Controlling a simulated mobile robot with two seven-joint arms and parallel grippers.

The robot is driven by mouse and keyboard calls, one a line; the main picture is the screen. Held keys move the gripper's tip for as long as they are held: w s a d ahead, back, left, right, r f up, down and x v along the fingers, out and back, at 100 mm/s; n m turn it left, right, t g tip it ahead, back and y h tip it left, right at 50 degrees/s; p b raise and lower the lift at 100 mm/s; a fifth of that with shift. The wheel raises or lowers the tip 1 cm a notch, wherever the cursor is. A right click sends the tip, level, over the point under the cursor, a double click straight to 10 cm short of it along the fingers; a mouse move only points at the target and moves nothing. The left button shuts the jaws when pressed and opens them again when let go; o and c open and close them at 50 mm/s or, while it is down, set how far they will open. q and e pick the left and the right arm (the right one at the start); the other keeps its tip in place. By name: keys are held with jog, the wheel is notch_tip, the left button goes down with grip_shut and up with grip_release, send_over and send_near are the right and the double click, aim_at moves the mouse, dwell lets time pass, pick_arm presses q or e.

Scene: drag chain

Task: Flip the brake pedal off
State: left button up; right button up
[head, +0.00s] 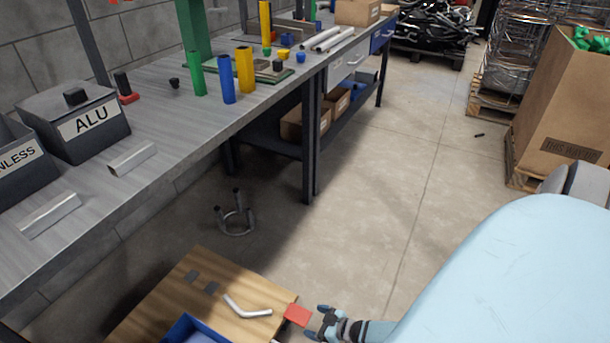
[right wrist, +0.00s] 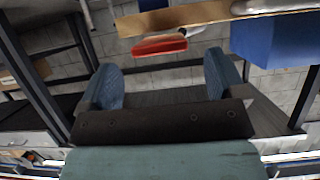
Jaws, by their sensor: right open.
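The red brake pedal (head: 297,315) sticks out from the right edge of the wooden-topped cart (head: 172,290) at the bottom of the head view. My right gripper (head: 317,322) is just right of the pedal, with its fingers spread and nothing between them. In the right wrist view the pedal (right wrist: 160,46) lies ahead of the open fingers (right wrist: 163,76), apart from them. The pedal's mount is partly hidden by the cart. My left gripper is not in view.
A bent white tube (head: 245,307) and a blue bin (head: 190,330) are on the cart. A long grey workbench (head: 160,88) with bins, coloured cylinders and metal pieces runs along the left. A round metal stand (head: 236,222) is under it.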

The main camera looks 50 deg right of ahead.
pick_arm(q)
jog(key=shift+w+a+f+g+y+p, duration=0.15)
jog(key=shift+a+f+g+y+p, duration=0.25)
jog(key=shift+p, duration=0.7)
pick_arm(e)
jog(key=v, duration=0.7)
jog(key=shift+s, duration=0.2)
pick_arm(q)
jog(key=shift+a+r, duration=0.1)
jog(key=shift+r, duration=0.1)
